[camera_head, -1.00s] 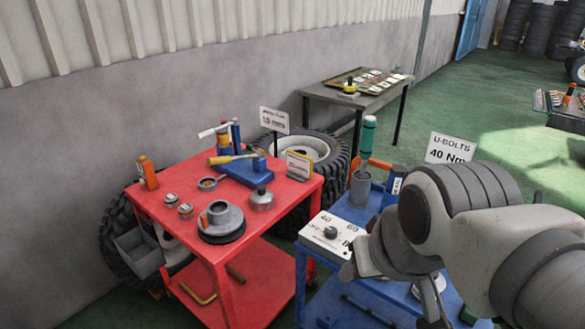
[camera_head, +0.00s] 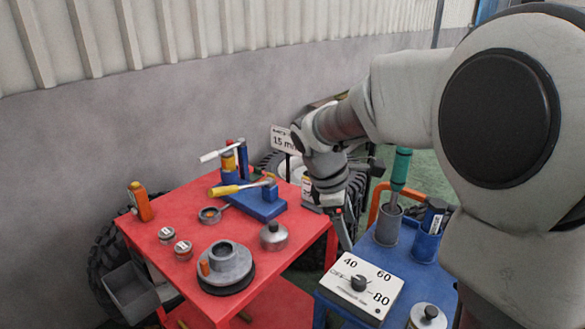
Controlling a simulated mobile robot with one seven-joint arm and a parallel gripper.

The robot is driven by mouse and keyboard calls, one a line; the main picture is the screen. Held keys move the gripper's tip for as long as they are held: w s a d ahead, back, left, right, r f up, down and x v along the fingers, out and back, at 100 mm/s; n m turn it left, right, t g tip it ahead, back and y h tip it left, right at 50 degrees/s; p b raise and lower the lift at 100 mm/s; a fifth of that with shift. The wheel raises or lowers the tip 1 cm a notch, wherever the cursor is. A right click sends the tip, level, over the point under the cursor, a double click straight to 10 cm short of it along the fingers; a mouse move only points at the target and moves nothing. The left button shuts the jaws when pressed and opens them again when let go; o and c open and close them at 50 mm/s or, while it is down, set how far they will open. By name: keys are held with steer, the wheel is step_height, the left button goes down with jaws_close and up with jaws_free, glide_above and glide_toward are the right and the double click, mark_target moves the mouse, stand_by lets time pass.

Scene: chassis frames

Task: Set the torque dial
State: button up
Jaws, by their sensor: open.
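The torque dial is a black knob (camera_head: 358,283) on a white plate (camera_head: 376,312) marked 40, 60 and 80. It sits at the front left of the blue cart (camera_head: 412,268). Which mark the knob points to is too small to tell. My gripper (camera_head: 346,236) is above and behind the plate, near the gap between the red and blue carts, apart from the knob. It is open, with no object visible in it; the fingers show only partly. The U-bolts sign is hidden now.
A green-handled tool stands in a grey cup (camera_head: 392,226) behind the dial, beside an orange handle and a blue holder (camera_head: 428,232). A silver lidded pot (camera_head: 428,316) is to the dial's right. The red cart (camera_head: 165,208) holds several parts. My arm covers the right side.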

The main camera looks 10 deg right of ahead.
mark_target(360, 280)
steer(key=w+d+f+n+b, duration=0.1)
steer(key=d+f, duration=0.1)
steer(key=f, duration=0.5)
steer(key=w+d+f+n+b, duration=0.1)
steer(key=w+d+f, duration=0.1)
steer(key=f, duration=0.6)
steer(key=w+d+f+n+b, duration=0.1)
steer(key=w+d+f+n, duration=0.1)
steer(key=f, duration=0.5)
steer(key=shift+d+f+g+h+b, duration=0.3)
steer(key=shift+d+g, duration=0.1)
steer(key=shift+d, duration=0.05)
jaws_close()
